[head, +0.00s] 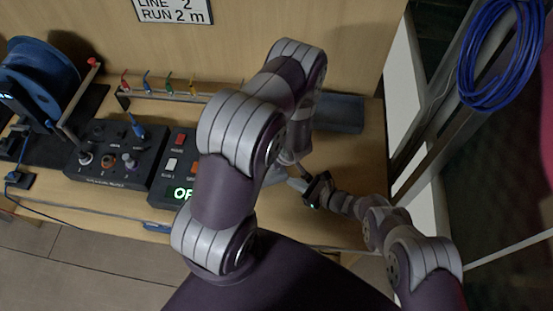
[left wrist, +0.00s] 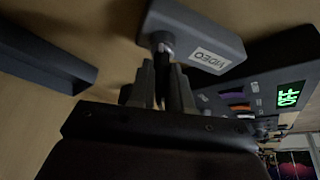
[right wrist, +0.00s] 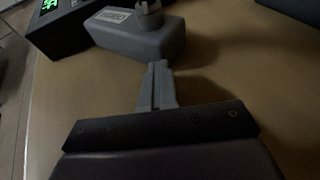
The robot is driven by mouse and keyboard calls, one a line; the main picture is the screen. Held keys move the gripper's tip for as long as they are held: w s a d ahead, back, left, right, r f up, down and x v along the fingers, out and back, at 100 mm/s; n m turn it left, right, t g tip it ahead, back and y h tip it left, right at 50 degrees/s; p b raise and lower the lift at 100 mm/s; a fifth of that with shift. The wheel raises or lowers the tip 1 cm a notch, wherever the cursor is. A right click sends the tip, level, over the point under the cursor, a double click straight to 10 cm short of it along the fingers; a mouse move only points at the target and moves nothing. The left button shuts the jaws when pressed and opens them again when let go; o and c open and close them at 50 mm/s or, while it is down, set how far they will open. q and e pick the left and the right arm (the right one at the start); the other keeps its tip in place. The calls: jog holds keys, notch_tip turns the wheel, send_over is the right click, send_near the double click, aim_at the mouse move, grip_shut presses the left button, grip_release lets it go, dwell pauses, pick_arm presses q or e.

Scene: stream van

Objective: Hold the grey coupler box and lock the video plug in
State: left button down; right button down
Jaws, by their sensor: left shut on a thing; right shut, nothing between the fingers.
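The grey coupler box (left wrist: 205,38) bears a VIDEO label and shows in the left wrist view and the right wrist view (right wrist: 128,38). In the head view it is mostly hidden behind my left arm. My left gripper (left wrist: 163,75) is shut on the video plug (left wrist: 161,44), at the box's side. Whether the plug is locked cannot be told. My right gripper (right wrist: 158,70) is shut and empty, its tips close to the box's near side. I cannot tell whether they touch it. It also shows in the head view (head: 297,184).
A control panel (head: 172,150) with a green OFF display stands left of the box. A knob panel (head: 115,155), a blue cable reel (head: 40,75) and a rack of coloured plugs (head: 165,90) lie farther left. A dark tray (head: 340,113) is at the back right.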

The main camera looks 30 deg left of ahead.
pick_arm(q)
jog(key=shift+w+n+g, duration=0.1)
jog(key=shift+n+g, duration=0.6)
jog(key=shift+n, duration=1.1)
jog(key=c, duration=1)
grip_release()
pick_arm(e)
jog(key=c, duration=1.4)
grip_release()
pick_arm(q)
jog(key=v, duration=1.2)
jog(key=shift+d+f, duration=0.1)
jog(key=shift+d, duration=0.1)
